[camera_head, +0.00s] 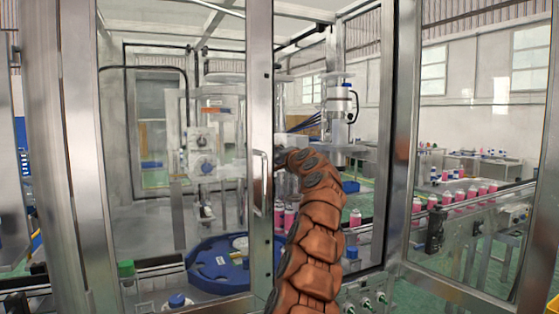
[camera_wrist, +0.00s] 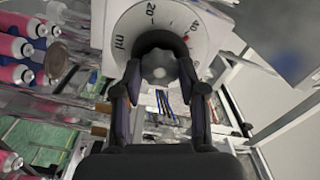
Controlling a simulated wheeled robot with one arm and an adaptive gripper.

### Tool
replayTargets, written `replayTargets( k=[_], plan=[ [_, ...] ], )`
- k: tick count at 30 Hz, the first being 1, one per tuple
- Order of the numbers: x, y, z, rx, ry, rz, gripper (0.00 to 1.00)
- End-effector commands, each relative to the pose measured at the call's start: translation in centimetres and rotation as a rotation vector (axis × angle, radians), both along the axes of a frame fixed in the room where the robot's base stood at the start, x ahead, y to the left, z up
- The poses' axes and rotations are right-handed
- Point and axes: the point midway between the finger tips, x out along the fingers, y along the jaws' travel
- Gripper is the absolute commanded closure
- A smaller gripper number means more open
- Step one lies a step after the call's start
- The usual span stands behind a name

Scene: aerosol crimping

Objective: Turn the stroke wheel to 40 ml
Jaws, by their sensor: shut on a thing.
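In the wrist view the stroke wheel is a round grey knob (camera_wrist: 160,69) in front of a white dial plate (camera_wrist: 128,28). The plate carries the marks "ml", 20 and 40, and a partly covered number at its right edge. A small red mark shows right beside the 40. My gripper (camera_wrist: 160,60) is shut on the knob, with one dark finger on each side. In the head view my brown segmented arm reaches through the door opening, and the gripper is hidden behind the metal post.
Metal frame posts (camera_head: 259,60) and glass panels close around the arm. A blue round table (camera_head: 222,282) stands low inside the cell. Pink cans (camera_head: 460,197) line a conveyor at right; several pink cans (camera_wrist: 12,74) also show at left in the wrist view.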

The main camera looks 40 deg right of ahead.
Motion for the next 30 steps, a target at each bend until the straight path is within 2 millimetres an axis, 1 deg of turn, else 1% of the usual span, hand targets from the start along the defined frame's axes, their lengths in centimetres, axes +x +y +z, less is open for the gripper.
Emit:
replayTargets(
  k=[1,9,23,24,30],
  plan=[
    [0.03,-0.02,-0.32,-0.017,0.010,0.001,0.94],
    [-0.01,-0.03,-0.23,-0.083,0.033,0.002,0.94],
    [0.00,-0.05,-0.22,-0.092,0.037,0.000,0.94],
    [-0.01,-0.05,-0.22,-0.092,0.037,0.000,0.56],
    [0.00,-0.03,-0.14,-0.093,0.035,0.000,0.35]
  ],
)
